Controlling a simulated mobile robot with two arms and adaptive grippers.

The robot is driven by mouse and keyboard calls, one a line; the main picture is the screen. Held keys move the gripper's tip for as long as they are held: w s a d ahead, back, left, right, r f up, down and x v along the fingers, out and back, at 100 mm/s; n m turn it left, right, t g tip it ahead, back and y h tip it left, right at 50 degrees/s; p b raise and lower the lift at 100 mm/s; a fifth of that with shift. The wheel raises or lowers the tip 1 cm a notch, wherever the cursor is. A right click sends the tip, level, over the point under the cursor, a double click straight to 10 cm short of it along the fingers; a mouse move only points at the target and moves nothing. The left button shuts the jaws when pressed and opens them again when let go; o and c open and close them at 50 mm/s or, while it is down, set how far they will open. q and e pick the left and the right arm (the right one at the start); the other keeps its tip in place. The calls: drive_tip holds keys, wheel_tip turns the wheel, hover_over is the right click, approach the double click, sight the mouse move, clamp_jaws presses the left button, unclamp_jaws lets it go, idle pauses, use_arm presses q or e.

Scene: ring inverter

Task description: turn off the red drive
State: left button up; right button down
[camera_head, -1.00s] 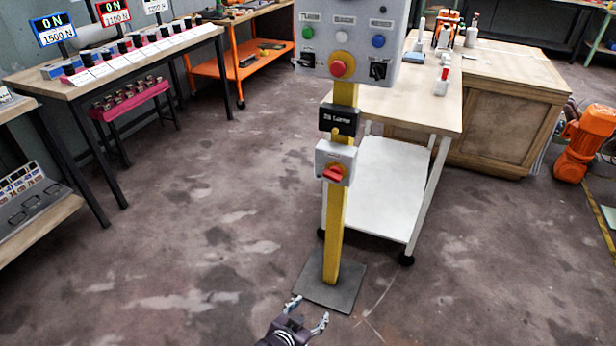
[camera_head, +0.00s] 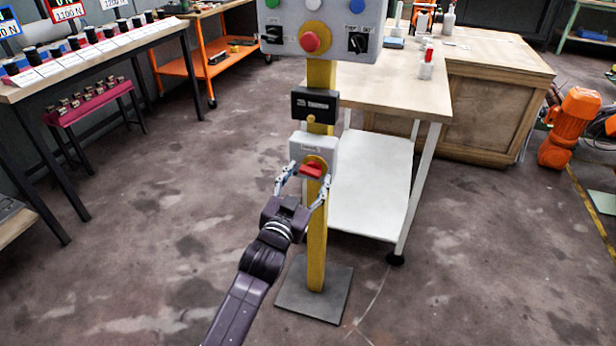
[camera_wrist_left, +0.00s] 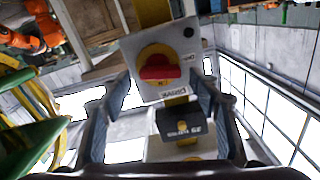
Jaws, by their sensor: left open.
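The red rotary knob (camera_head: 311,170) sits on a yellow disc on a grey switch box (camera_head: 323,148), mounted on a yellow post (camera_head: 318,240). My left gripper (camera_head: 303,180) is open in front of the box, its fingers on either side of the knob. In the left wrist view the knob (camera_wrist_left: 160,72) lies crosswise between the spread fingertips, and the grip has not closed on it. Contact cannot be told. At the upper left, a red display (camera_head: 65,8) reads 1100 N, its top cut off. My right gripper is not in view.
A black label box (camera_head: 313,105) and a grey control panel (camera_head: 330,28) with buttons sit above on the post. A white-legged workbench (camera_head: 390,90) stands close behind. A table (camera_head: 150,42) with a row of black knobs is at left.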

use_arm(q)
drive_tip(key=shift+w+d, duration=0.2)
drive_tip(key=shift+w, duration=0.4)
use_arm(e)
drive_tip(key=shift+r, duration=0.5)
use_arm(q)
drive_tip(key=c, duration=1.2)
drive_tip(key=shift+o, duration=0.2)
drive_tip(key=n+p, duration=0.2)
drive_tip(key=shift+n, duration=0.4)
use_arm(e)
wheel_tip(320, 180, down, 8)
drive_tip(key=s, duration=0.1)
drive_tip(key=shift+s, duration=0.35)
use_arm(q)
drive_tip(key=o, duration=1.2)
drive_tip(key=shift+c, duration=0.2)
drive_tip(key=shift+a, duration=0.1)
drive_tip(key=v, duration=1.2)
